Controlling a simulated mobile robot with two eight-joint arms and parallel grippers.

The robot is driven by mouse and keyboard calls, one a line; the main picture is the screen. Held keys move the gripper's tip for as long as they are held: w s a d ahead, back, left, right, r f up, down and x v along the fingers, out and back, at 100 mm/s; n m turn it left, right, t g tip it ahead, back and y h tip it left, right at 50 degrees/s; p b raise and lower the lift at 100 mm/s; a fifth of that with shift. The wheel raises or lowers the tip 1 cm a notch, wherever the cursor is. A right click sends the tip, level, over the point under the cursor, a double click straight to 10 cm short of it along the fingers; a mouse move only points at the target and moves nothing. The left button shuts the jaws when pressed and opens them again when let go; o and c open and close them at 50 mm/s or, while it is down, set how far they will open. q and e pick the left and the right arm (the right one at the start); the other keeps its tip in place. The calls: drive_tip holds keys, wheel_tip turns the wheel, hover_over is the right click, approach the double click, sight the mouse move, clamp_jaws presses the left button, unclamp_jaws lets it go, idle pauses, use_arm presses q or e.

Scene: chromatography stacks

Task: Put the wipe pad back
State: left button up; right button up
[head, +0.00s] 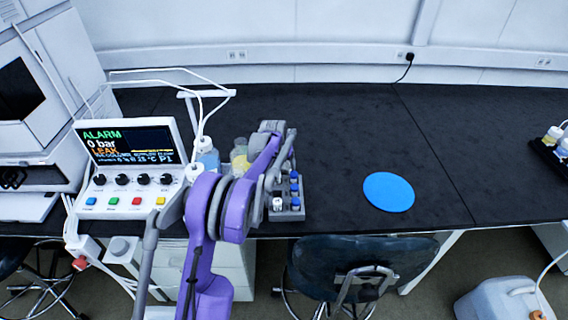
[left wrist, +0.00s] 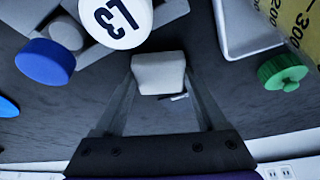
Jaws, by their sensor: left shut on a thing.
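My left gripper (head: 272,127) reaches over the bench behind the vial rack (head: 288,216). In the left wrist view its two fingers (left wrist: 160,85) are shut on a small whitish block, which looks like the wipe pad (left wrist: 158,70). The pad is hidden in the head view. A white round top marked L3 (left wrist: 116,20) and a blue cap (left wrist: 45,62) are close by on the left in the wrist view. A white tray (left wrist: 232,42) is to the right of the pad there. My right gripper is not in view.
A control box with an ALARM screen (head: 128,143) stands at the left. Bottles stand between it and my arm; a green-capped one (left wrist: 283,72) shows in the wrist view.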

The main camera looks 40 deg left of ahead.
use_arm(q)
drive_tip(key=shift+f, duration=0.15)
drive_tip(key=o, duration=1.4)
drive_tip(key=v, duration=1.2)
drive_tip(key=shift+r+p, duration=0.25)
drive_tip(key=shift+p, duration=0.1)
